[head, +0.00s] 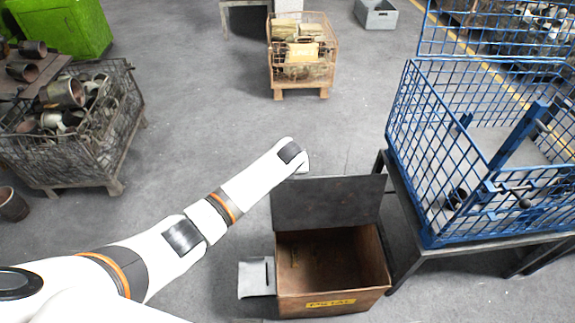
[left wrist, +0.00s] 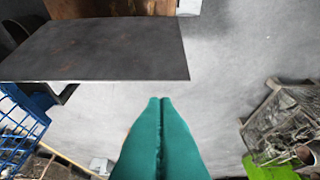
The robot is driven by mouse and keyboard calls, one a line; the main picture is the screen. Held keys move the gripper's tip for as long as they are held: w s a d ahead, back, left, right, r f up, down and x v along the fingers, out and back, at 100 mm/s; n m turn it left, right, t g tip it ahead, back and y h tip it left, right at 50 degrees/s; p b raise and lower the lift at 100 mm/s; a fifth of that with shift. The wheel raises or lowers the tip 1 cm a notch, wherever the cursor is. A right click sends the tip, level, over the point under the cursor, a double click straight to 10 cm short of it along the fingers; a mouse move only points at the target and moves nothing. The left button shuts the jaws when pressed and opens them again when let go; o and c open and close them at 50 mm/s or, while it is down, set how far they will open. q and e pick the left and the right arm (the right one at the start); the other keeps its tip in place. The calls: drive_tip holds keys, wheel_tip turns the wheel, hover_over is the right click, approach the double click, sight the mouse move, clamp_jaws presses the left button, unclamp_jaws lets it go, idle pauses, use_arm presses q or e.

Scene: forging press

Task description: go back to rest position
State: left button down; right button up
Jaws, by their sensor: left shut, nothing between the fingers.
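My left arm reaches in from the left of the head view, its far end beside the raised grey lid (head: 330,203) of a brown box (head: 330,303). The gripper itself does not show there. In the left wrist view my left gripper (left wrist: 160,100) has two green fingers pressed together, with nothing between them. It is over bare floor, with the grey lid (left wrist: 100,48) near its tips in the picture. My right gripper is in neither view.
A blue wire cage (head: 480,195) stands on a dark table at the right. A wire basket of metal parts (head: 130,120) is at the left. A small crate (head: 303,75) stands at the back. The floor between them is clear.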

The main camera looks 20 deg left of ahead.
use_arm(q)
drive_tip(key=shift+s+r, duration=0.1)
drive_tip(key=s+a+f+n+g+h, duration=0.1)
drive_tip(key=s+f+n, duration=0.6)
drive_tip(key=s+f, duration=0.45)
drive_tip(key=s+a+f+n+g+h, duration=0.1)
drive_tip(key=s+f+n, duration=0.7)
drive_tip(key=f, duration=0.6)
drive_tip(key=s+f+n, duration=0.4)
drive_tip(key=s, duration=0.8)
drive_tip(key=s+a+f+n+g, duration=0.1)
drive_tip(key=s+f+n, duration=0.3)
drive_tip(key=s, duration=0.8)
drive_tip(key=s+f+n+g, duration=0.1)
drive_tip(key=s+f+n, duration=0.3)
drive_tip(key=s, duration=0.8)
drive_tip(key=shift+a+n, duration=0.35)
drive_tip(key=shift+n, duration=0.65)
drive_tip(key=shift+s, duration=0.15)
